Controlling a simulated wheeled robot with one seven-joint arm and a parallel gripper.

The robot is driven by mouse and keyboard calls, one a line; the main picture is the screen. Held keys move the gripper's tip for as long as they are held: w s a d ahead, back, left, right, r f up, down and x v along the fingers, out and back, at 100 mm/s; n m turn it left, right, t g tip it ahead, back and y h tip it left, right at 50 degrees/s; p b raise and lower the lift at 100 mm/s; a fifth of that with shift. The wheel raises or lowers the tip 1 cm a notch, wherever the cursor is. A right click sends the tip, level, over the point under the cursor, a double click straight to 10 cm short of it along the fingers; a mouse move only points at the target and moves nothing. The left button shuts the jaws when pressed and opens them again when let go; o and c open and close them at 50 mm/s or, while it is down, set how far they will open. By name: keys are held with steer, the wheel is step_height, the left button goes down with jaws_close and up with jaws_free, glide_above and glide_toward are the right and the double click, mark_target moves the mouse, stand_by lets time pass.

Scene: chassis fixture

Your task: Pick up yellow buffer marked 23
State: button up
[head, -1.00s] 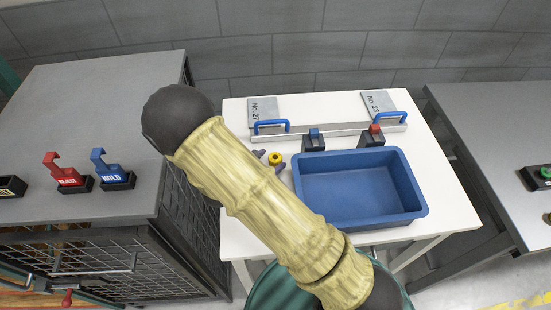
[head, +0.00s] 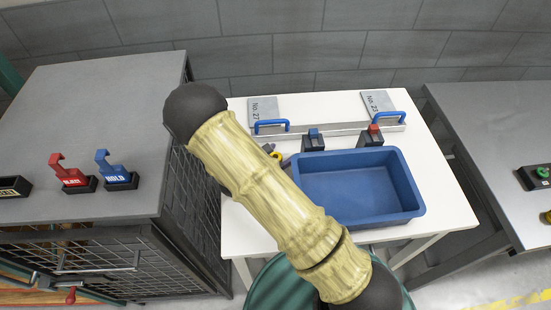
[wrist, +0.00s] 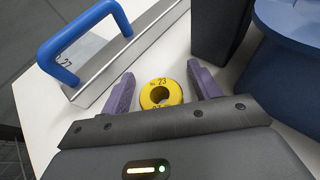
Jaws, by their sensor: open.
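The yellow buffer (wrist: 150,98) is a ring with a dark centre hole and "23" printed on its top. It sits on the white table (head: 236,232). In the wrist view my gripper (wrist: 161,82) is open, with one purple finger on each side of the buffer. Gaps show between the fingers and the ring. In the head view my arm hides most of the buffer (head: 277,155), and only a bit of yellow shows beside a purple finger.
A rail with blue handles (wrist: 58,72) runs behind the buffer, with plates No. 27 (head: 263,108) and No. 23 (head: 378,102). A dark block (wrist: 222,40) and a blue bin (head: 410,213) stand close on the right.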

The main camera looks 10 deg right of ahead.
mark_target(279, 153)
steer(key=c, duration=1.1)
steer(key=shift+o, duration=0.2)
steer(key=shift+r, duration=0.1)
step_height(279, 153, up, 10)
steer(key=shift+f+b, duration=0.1)
steer(key=shift+b, duration=0.35)
